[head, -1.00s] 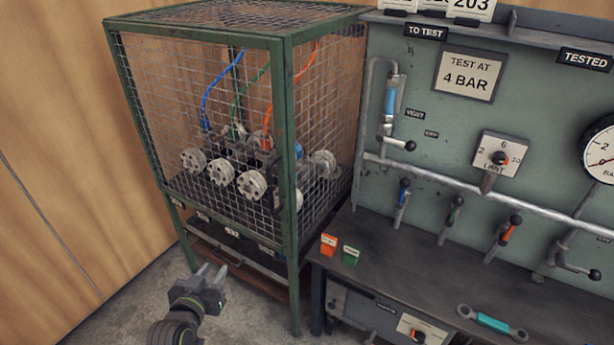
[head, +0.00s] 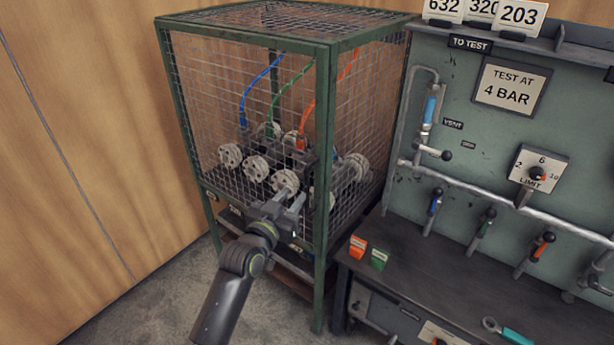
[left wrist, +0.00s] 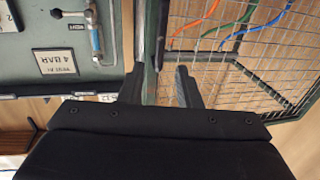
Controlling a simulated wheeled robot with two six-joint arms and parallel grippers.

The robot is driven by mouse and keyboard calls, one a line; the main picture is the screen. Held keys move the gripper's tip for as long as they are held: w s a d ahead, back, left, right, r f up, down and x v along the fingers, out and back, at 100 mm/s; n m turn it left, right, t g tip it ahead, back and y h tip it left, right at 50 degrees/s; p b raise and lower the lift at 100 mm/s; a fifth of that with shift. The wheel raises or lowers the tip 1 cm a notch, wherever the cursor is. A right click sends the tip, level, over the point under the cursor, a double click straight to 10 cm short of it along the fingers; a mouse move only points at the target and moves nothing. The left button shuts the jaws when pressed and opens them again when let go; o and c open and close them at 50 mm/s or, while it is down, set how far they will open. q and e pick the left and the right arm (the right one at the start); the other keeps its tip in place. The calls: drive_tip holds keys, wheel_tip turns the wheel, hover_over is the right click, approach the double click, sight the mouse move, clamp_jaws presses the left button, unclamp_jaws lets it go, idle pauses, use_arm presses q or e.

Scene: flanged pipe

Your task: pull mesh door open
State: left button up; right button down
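The mesh door (head: 225,110) is the front face of a green-framed wire cage, and it looks closed. Its mesh also shows in the left wrist view (left wrist: 215,60), which is upside down. My left gripper (head: 290,205) is in front of the lower right part of the door, near the green corner post (head: 325,130). Its two fingers are apart with nothing visibly held. In the left wrist view the fingers (left wrist: 161,88) appear on either side of a green upright; I cannot tell whether they touch it. No door handle can be made out clearly. My right gripper is not in view.
Inside the cage are several grey flanges (head: 256,168) and blue, green and orange hoses. A test bench (head: 440,270) with valves and a panel stands close on the right. Bare floor lies front left.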

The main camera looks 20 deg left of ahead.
sight(305, 181)
use_arm(q)
drive_tip(key=w, duration=0.3)
drive_tip(key=w+d, duration=0.1)
drive_tip(key=w, duration=0.1)
drive_tip(key=w+p, duration=0.1)
drive_tip(key=w, duration=0.2)
drive_tip(key=shift+w+d, duration=0.2)
drive_tip(key=shift+w, duration=0.1)
clamp_jaws()
